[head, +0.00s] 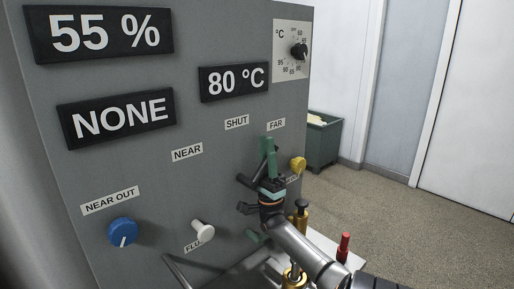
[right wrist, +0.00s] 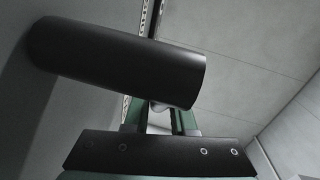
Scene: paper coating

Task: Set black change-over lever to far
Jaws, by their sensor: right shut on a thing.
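My right gripper (head: 268,152) is at the grey panel (head: 215,130), just below the FAR label (head: 276,125) and right of the SHUT label (head: 236,122). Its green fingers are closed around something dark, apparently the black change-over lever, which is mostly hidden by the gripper. In the right wrist view the fingers (right wrist: 158,112) are partly covered by a thick black cylinder (right wrist: 115,63), which lies across in front of them; I cannot tell whether it is the lever's handle. The display (head: 118,118) reads NONE. My left gripper is not in view.
A yellow knob (head: 298,164) sits close right of my gripper. A white knob (head: 202,229) and a blue knob (head: 122,231) are lower left. Black (head: 301,205) and red (head: 344,243) topped fittings stand near my right arm. A green bin (head: 322,143) stands behind the panel.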

